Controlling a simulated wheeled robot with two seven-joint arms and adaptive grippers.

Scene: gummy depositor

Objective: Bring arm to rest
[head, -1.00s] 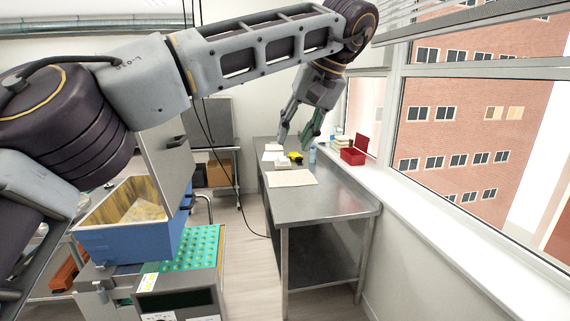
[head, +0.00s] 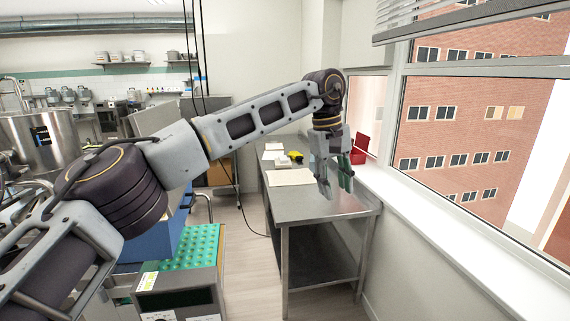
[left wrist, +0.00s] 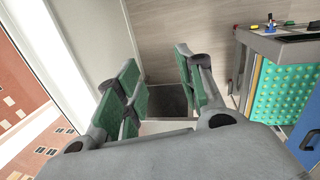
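My left arm reaches across the head view from the left. My left gripper (head: 336,188) hangs fingers down, in front of the steel table's right part in the picture. In the left wrist view its green-padded fingers (left wrist: 160,90) stand apart with nothing between them, so it is open and empty. My right gripper is not in either view.
The steel table (head: 310,208) carries a beige sheet (head: 290,177) and a yellow item (head: 296,157). A red box (head: 361,148) is by the window sill (head: 430,225). The blue depositor hopper (head: 150,245) and green mould tray (head: 195,248) stand at lower left.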

